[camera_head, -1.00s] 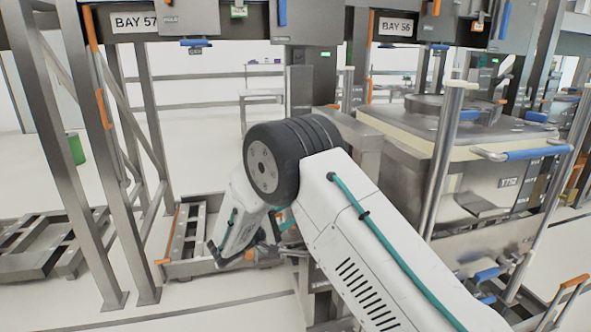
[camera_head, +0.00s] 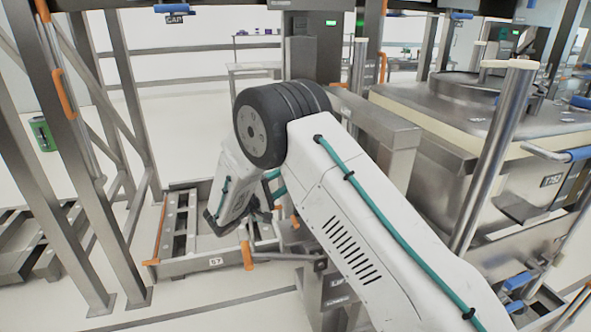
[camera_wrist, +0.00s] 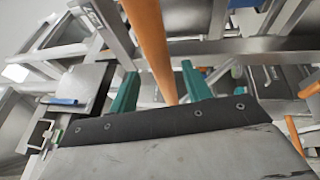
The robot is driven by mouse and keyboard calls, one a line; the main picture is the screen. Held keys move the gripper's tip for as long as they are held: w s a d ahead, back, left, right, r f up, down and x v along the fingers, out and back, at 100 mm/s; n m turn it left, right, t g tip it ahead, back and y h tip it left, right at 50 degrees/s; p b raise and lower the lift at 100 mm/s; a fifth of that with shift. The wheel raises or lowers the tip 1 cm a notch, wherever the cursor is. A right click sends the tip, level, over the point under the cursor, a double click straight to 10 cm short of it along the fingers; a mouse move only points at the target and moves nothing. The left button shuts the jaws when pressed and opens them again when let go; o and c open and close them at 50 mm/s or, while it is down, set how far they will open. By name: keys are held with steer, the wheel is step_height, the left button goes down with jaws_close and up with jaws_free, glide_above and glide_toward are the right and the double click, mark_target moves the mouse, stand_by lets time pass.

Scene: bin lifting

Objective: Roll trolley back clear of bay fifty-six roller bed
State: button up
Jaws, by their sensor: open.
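A steel bin (camera_head: 505,180) with a round lid and a plate reading T752 stands at the right of the head view. Steel posts and a blue-gripped handle (camera_head: 580,155) stand beside it. I cannot tell trolley from roller bed there. My gripper shows in the wrist view (camera_wrist: 158,70) with its two teal fingers apart. An orange bar (camera_wrist: 148,35) runs between the fingers in that view; I cannot tell whether they touch it. In the head view my arm hides most of the gripper.
A low steel frame (camera_head: 180,267) marked 57 with orange handles sits on the floor at left of centre. Slanted steel posts (camera_head: 45,190) stand at far left, with a green container (camera_head: 42,134) behind. Pale floor shows at the lower left.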

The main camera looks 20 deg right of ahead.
steer(key=x, duration=0.6)
steer(key=shift+d, duration=0.35)
jaws_close()
